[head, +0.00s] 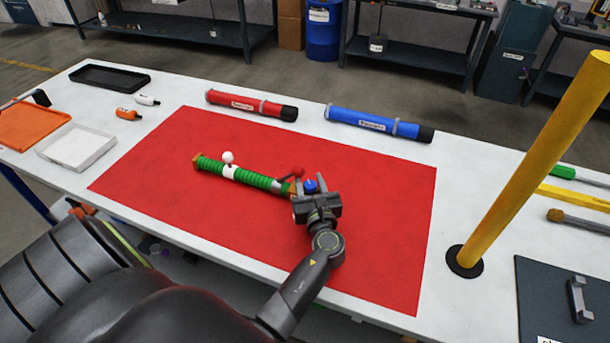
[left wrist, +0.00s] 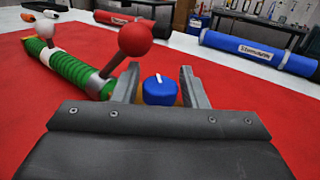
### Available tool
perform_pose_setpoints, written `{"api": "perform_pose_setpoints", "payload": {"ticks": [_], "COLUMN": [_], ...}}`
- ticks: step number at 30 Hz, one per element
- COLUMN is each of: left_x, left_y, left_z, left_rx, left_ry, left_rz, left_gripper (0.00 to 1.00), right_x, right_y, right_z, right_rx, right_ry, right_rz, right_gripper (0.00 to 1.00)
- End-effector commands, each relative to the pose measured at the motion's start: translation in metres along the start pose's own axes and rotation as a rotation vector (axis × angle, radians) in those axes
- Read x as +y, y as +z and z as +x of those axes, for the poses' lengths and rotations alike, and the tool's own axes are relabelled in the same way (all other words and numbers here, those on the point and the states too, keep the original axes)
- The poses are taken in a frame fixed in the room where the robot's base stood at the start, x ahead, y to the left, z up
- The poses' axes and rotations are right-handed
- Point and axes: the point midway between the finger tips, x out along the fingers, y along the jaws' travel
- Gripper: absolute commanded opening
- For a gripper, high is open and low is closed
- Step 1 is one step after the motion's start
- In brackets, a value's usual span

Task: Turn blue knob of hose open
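A green ribbed hose (head: 245,176) lies on the red mat (head: 170,195) with a white ball handle (head: 228,157) and a red ball handle (head: 298,172). The blue knob (head: 310,185) is at the hose's right end. In the left wrist view the blue knob (left wrist: 160,92) has a white pointer mark on top, aimed mostly away from me. My left gripper (head: 314,194) is open, one finger on each side of the knob; small gaps show between knob and fingers. The red ball (left wrist: 135,38) stands just left of the fingers. My right gripper is not in view.
A red tube (head: 250,105) and a blue tube (head: 380,123) lie behind the mat. A yellow post (head: 540,155) rises at the right. Trays (head: 110,78) and two small bottles (head: 128,114) are at the left. The mat around the hose is otherwise clear.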

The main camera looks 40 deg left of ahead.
Motion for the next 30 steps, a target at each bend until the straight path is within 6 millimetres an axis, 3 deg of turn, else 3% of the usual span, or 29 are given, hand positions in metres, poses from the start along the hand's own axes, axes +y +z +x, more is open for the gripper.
{"api": "perform_pose_setpoints", "payload": {"ticks": [9,16,30], "left_x": [0.0,0.0,0.001], "left_y": [0.0,0.0,0.003], "left_z": [0.0,0.0,0.001], "left_rx": [0.0,0.0,-0.001], "left_ry": [0.001,0.0,-0.118], "left_rz": [0.0,0.0,0.004], "left_gripper": [0.38,0.08,0.07], "right_x": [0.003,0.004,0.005], "right_y": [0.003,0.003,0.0], "right_z": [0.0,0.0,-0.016], "right_rx": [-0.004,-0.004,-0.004], "right_ry": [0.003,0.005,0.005], "right_rz": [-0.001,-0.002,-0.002], "right_gripper": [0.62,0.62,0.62]}}
